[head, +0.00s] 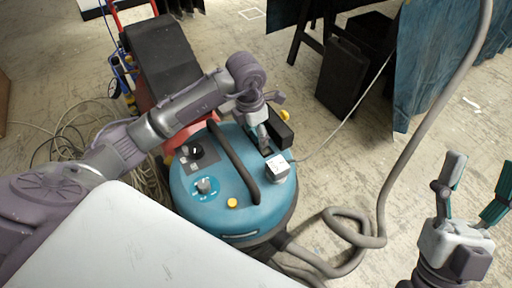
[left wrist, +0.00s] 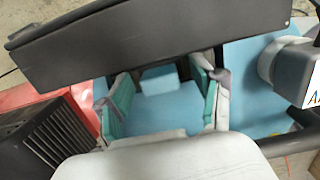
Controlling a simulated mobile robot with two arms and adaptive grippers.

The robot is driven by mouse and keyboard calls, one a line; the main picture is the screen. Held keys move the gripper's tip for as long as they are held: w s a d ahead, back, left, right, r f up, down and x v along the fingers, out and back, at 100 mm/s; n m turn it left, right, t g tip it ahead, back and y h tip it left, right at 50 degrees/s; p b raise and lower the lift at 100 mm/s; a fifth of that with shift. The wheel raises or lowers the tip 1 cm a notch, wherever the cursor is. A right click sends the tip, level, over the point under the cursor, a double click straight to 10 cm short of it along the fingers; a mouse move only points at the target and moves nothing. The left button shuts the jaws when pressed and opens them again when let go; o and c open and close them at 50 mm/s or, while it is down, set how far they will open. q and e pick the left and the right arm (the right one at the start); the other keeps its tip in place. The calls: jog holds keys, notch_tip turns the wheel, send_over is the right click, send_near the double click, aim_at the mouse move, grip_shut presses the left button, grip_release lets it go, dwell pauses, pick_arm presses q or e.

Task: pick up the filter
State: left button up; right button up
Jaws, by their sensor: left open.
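No object is clearly marked as the filter. A small white box-like piece with dark print (head: 278,169) sits on the blue vacuum cleaner (head: 215,195), and its printed face shows at the right edge of the left wrist view (left wrist: 311,82). A black block (head: 281,128) is at the cleaner's far side. My left gripper (head: 263,138) is over the cleaner's top, beside the black block. In the left wrist view its fingers (left wrist: 161,103) are apart, with a light blue block (left wrist: 160,78) showing between them. My right gripper (head: 474,192) is open and empty at the lower right.
The cleaner's dark handle (head: 234,160) arches over its top. A thick grey hose (head: 390,190) loops to its right. A dark slab (left wrist: 150,40) crosses the left wrist view's top. Coiled cables (head: 75,140) lie at left; open floor (head: 330,180) lies at right.

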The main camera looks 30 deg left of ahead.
pick_arm(q)
grip_shut()
jog(key=shift+r, duration=0.1)
dwell(0.4)
